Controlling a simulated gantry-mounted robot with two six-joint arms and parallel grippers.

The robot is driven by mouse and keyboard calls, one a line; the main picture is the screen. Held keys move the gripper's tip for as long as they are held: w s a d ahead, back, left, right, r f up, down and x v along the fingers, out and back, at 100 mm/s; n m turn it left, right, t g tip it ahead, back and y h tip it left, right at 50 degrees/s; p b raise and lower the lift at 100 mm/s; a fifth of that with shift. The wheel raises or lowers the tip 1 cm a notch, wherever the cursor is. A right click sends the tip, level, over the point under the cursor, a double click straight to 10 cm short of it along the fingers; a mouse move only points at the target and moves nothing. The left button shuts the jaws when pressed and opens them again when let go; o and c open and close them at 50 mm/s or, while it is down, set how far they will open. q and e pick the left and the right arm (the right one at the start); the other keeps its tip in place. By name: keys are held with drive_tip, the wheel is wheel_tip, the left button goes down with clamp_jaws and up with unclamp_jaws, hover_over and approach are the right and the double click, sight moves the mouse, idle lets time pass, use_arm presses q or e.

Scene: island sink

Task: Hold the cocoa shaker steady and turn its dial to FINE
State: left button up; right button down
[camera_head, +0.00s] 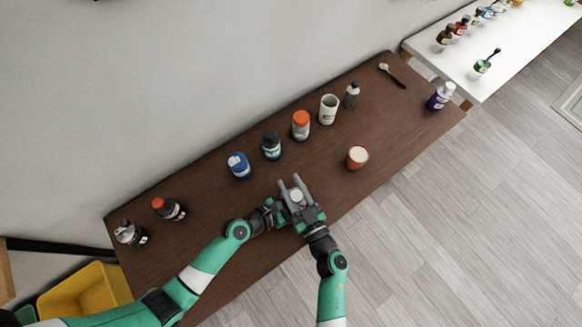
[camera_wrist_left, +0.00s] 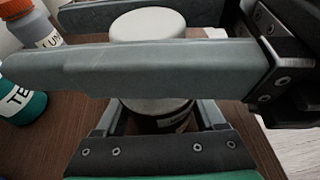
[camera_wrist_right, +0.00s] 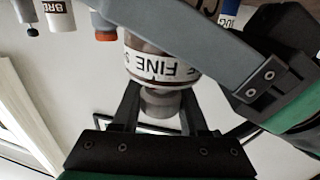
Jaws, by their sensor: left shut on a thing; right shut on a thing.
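The cocoa shaker (camera_head: 298,196) stands near the front edge of the brown table, mostly hidden between my grippers. Its pale round cap (camera_wrist_left: 148,27) shows in the left wrist view. In the right wrist view its white band (camera_wrist_right: 160,66) reads FINE, with another letter at the edge; I cannot tell the marker's alignment. My left gripper (camera_head: 282,208) is shut around the shaker's lower body. My right gripper (camera_head: 291,183) is shut on the upper part, its fingers crossing above the left ones. The grip contacts are partly hidden.
Behind stand a blue jar (camera_head: 238,165), a dark-capped bottle (camera_head: 271,145), an orange-capped bottle (camera_head: 301,125) and a white cup (camera_head: 328,109). The table between is clear.

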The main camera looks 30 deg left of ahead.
drive_tip(key=shift+w+d+m+t+h, duration=0.1)
drive_tip(key=shift+m+t+h, duration=0.4)
drive_tip(key=shift+t, duration=0.15)
drive_tip(key=shift+w+d+m+t+h, duration=0.1)
drive_tip(key=shift+m+t+h, duration=0.35)
drive_tip(key=shift+t, duration=0.2)
drive_tip(key=shift+c, duration=2)
unclamp_jaws()
drive_tip(key=v, duration=1.2)
